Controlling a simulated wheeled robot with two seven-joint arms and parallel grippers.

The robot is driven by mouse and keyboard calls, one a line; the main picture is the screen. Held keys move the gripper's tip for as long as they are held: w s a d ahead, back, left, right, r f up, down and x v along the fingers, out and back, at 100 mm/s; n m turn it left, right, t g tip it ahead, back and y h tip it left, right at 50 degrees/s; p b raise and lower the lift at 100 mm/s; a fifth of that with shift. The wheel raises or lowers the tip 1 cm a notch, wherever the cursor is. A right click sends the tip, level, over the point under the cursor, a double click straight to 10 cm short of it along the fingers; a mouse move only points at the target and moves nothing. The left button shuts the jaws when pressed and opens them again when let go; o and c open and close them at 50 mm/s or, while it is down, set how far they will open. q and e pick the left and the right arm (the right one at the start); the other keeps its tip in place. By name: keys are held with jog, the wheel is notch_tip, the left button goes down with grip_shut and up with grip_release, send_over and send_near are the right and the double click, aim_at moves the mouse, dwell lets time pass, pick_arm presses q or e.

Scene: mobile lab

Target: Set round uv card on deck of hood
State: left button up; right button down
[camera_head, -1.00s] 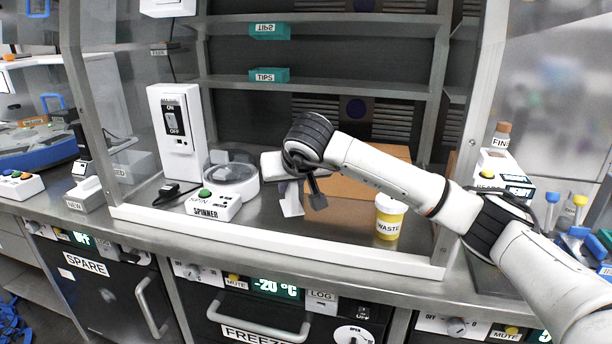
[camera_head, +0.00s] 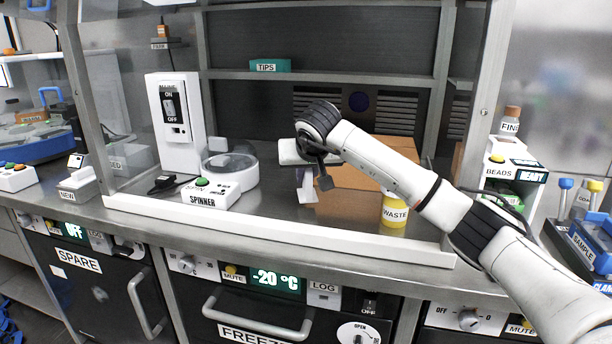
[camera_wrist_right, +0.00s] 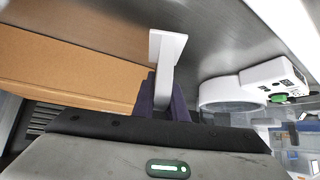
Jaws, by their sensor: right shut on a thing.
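My right gripper (camera_head: 308,183) is inside the hood, above its grey deck (camera_head: 262,203). It is shut on a small white piece, taken as the uv card (camera_head: 304,195), which hangs below it. In the right wrist view the card (camera_wrist_right: 166,48) shows as a white plate on a stem between the dark fingers (camera_wrist_right: 162,95). Its round shape cannot be made out, and I cannot tell whether it touches the deck. My left gripper is not in view.
The spinner (camera_head: 212,194) stands left of the gripper, with a white switch box (camera_head: 176,125) behind it. A brown box (camera_head: 350,205) and a yellow waste jar (camera_head: 395,212) stand at right. A white front sill (camera_head: 270,232) edges the deck. Bare deck lies between spinner and box.

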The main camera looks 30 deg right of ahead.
jog(key=shift+f+b, duration=0.4)
jog(key=shift+f, duration=0.3)
jog(key=shift+f, duration=0.6)
jog(key=c, duration=1.7)
grip_release()
